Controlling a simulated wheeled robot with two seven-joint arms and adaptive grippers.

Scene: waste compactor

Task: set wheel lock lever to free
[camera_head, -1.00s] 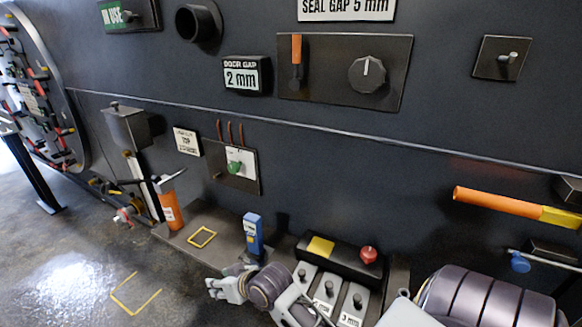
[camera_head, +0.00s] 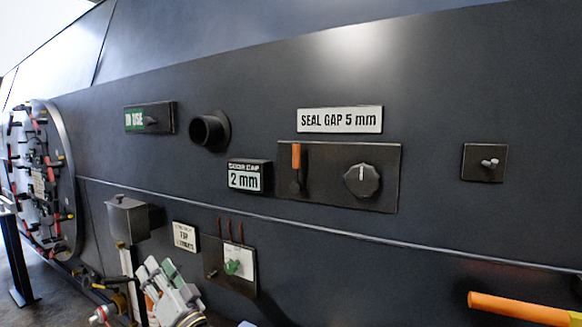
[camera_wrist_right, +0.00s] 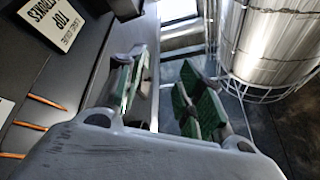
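No label reading wheel lock is legible, so I cannot tell which lever it is. An orange-handled lever (camera_head: 296,158) points up beside a black knob. My right gripper (camera_head: 163,272) is low at left in the head view, left of the green lever and apart from it. In the right wrist view my right gripper (camera_wrist_right: 165,88) has its green-padded fingers apart with nothing between them. My left gripper is not in view.
A grey box on a post (camera_head: 128,218) stands close to the left of my right gripper. A small text sign (camera_head: 185,237) is on the wall above it. A large round studded door (camera_head: 38,185) is at far left. An orange bar (camera_head: 520,308) juts out at lower right.

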